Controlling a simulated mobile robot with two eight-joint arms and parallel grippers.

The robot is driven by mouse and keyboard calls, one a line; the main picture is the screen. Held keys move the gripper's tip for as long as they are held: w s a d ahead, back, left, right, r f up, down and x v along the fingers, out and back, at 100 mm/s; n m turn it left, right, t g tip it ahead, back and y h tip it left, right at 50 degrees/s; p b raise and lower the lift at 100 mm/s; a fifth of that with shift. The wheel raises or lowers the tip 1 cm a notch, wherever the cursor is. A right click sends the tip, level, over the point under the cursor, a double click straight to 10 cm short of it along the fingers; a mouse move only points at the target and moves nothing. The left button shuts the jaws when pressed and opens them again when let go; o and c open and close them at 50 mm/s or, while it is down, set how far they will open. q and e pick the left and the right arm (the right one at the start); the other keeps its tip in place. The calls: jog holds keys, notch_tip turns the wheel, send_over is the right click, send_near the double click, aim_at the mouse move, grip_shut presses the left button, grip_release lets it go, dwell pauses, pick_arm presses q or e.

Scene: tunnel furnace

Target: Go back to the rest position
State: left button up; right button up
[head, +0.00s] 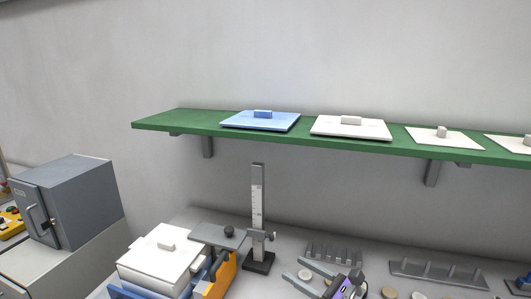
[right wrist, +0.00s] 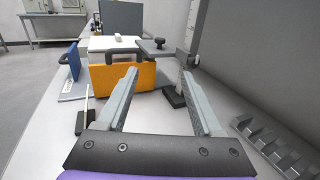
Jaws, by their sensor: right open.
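My right gripper (head: 312,276) is low in the head view, above the grey bench. Its two grey fingers point to the left and stand apart. In the right wrist view the same gripper (right wrist: 160,98) is open, with nothing between its fingers. Beyond the fingers is the orange side (right wrist: 128,77) of a fixture that has a white lidded block (right wrist: 112,43) on or behind it. The white lidded block (head: 160,250) also shows at the lower left of the head view. My left gripper is not in either view.
A green shelf (head: 165,121) on the wall holds a blue plate (head: 262,120) and several white plates. A height gauge (head: 258,205) stands left of my right gripper. Grey racks (head: 436,272) and small discs lie to the right. A grey furnace box (head: 85,200) stands at left.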

jog(key=s+f+n+g+h+p, duration=0.2)
jog(key=s+n+h, duration=0.1)
jog(key=s+n, duration=0.3)
jog(key=s+d+f+n+g+h+p, duration=0.1)
jog(key=s+f+n+g+h+p, duration=0.1)
jog(key=s+n, duration=0.4)
jog(key=s+f+n+g+h+p, duration=0.2)
jog(key=s+f+n+h, duration=0.2)
jog(key=s+n, duration=0.2)
jog(key=shift+s+d, duration=0.2)
jog(key=shift+s, duration=0.5)
jog(key=shift+s+d, duration=0.2)
jog(key=shift+s, duration=0.5)
jog(key=s+d+n+h, duration=0.1)
jog(key=s+d+n, duration=0.1)
jog(key=s+d+f+n+h+p, duration=0.1)
jog(key=s+d+n+h, duration=0.1)
jog(key=n, duration=0.1)
jog(key=s+d+n+h, duration=0.1)
jog(key=s+d+n, duration=0.1)
jog(key=shift+d+f+h+p, duration=0.3)
jog(key=shift+d+f+p, duration=0.05)
jog(key=shift+s+d+n, duration=0.15)
jog(key=shift+d+n, duration=0.15)
jog(key=shift+n, duration=0.2)
